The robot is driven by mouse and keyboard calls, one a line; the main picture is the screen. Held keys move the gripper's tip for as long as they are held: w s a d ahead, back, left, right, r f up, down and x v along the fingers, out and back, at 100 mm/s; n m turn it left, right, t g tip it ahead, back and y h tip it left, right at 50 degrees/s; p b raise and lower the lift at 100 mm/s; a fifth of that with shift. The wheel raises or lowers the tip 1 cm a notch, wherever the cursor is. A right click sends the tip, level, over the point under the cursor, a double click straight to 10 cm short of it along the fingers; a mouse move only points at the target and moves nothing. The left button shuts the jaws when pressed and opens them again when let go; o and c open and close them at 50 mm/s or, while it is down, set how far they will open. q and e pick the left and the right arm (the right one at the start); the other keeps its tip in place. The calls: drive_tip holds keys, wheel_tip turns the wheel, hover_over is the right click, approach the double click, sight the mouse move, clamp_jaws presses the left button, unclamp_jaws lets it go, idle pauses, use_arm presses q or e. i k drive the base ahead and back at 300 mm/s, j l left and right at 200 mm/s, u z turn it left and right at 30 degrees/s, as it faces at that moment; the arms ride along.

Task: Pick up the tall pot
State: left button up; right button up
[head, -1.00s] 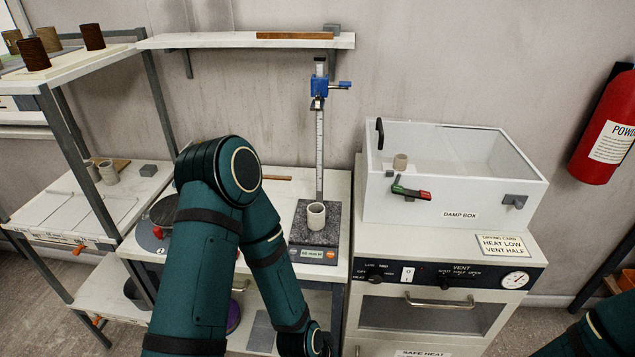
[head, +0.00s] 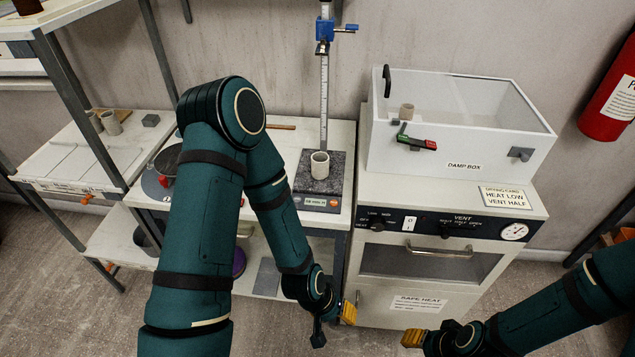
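A pale grey pot (head: 320,165) stands upright on the dark plate of the measuring stand (head: 308,190). I cannot tell which one is the tall pot. My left gripper (head: 334,327) is low in front of the bench, its fingers apart and empty, well below the pot on the stand. My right gripper (head: 414,339) is at the lower right, in front of the cabinet; one yellow fingertip shows and its opening is unclear. It touches no pot.
The damp box (head: 460,150) stands on the drying cabinet (head: 430,262) at right. The stand's ruler (head: 325,90) rises behind the pot. A rack (head: 70,165) with posts is at left; a fire extinguisher (head: 612,105) hangs at right. My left arm covers part of the bench.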

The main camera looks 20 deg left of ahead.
sight(320, 160)
drive_tip(key=k+j+u, duration=0.15)
drive_tip(key=k, duration=0.35)
drive_tip(key=k+j+u, duration=0.2)
drive_tip(key=k+j, duration=0.15)
drive_tip(key=k, duration=0.2)
drive_tip(key=u, duration=1.7)
